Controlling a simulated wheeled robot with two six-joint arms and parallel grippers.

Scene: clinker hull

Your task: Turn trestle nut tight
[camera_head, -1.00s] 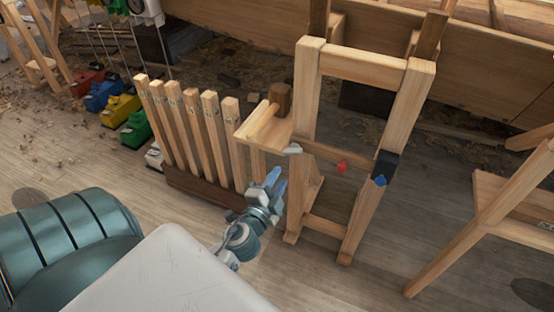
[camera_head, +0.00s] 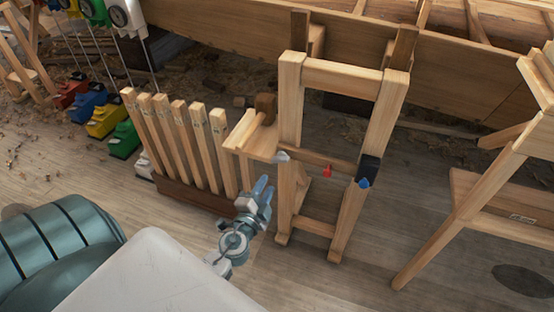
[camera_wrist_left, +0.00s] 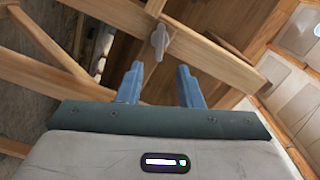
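The wooden trestle (camera_head: 289,95) stands upright in the middle of the head view. A pale grey nut (camera_head: 281,157) sits on its left post, at the left end of a cross rail. The left wrist view shows a grey winged nut (camera_wrist_left: 158,40) on a wooden bar, ahead of the fingertips and between their lines. A red piece (camera_head: 327,171) is on the rail and a blue one (camera_head: 364,182) on the right post. My left gripper (camera_head: 263,188) is just below and left of the nut, apart from it. Its two blue fingers (camera_wrist_left: 160,82) are open and empty. My right gripper is not visible.
A rack of upright wooden slats (camera_head: 178,150) stands left of the trestle, close to my left gripper. A second wooden stand (camera_head: 470,195) is at the right. The planked hull (camera_head: 240,40) runs behind. The floor in front is clear.

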